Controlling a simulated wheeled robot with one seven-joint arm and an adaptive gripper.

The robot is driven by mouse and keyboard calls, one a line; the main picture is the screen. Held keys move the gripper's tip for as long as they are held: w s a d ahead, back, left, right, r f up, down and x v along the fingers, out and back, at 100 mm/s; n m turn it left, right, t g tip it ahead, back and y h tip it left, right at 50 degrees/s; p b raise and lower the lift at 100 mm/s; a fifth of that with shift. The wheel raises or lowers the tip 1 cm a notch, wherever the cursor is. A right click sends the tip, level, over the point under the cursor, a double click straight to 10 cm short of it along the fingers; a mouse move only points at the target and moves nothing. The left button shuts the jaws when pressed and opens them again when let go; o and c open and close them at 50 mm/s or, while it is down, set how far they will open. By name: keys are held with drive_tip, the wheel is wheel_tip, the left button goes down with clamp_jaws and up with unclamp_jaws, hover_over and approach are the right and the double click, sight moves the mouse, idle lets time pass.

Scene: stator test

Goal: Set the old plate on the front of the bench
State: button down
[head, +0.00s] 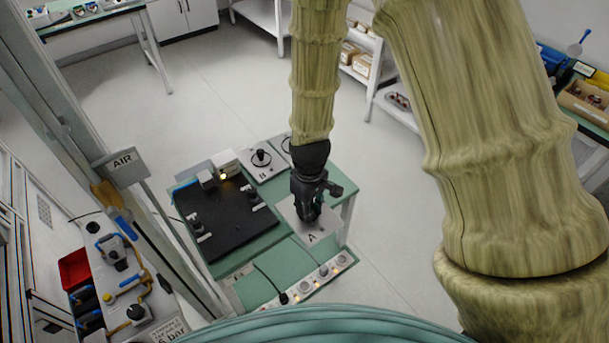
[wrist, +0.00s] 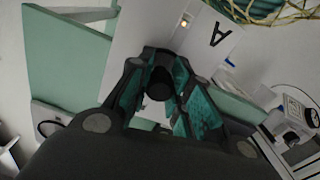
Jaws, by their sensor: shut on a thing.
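A light grey plate marked A (head: 322,236) is at the right side of the green-topped bench (head: 345,180). My gripper (head: 308,212) reaches down over it and is shut on its dark knob. In the wrist view, my gripper's teal-padded fingers (wrist: 168,95) close around the black knob (wrist: 160,84), with plate A (wrist: 190,52) beneath. I cannot tell whether the plate rests on the bench or is slightly raised. A second grey plate marked B (head: 268,172), with a black knob, lies at the bench's far side. Neither plate is labelled as old.
A black mat (head: 228,232) with small fixtures covers the bench's left part. A socket strip (head: 325,272) and a black cable lie along the front. A small lit device (head: 226,162) stands at the back. An AIR post (head: 122,160) rises at left.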

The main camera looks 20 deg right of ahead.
drive_tip(key=w+d+p, duration=0.1)
drive_tip(key=w, duration=0.3)
drive_tip(key=w+d+p, duration=0.1)
drive_tip(key=w, duration=0.3)
drive_tip(key=w+d+f+p, duration=0.1)
drive_tip(key=w+d+p, duration=0.1)
drive_tip(key=w, duration=0.2)
drive_tip(key=shift+w+f, duration=0.1)
drive_tip(key=shift+w, duration=0.1)
drive_tip(key=shift+f+p, duration=1.1)
drive_tip(key=shift+f, duration=0.65)
drive_tip(key=shift+f, duration=0.1)
drive_tip(key=c, duration=1.7)
unclamp_jaws()
drive_tip(key=shift+c, duration=0.2)
drive_tip(key=o, duration=0.4)
drive_tip(key=shift+o, duration=0.2)
wheel_tip(320, 180, up, 12)
drive_tip(key=b, duration=0.4)
drive_tip(key=shift+b, duration=0.3)
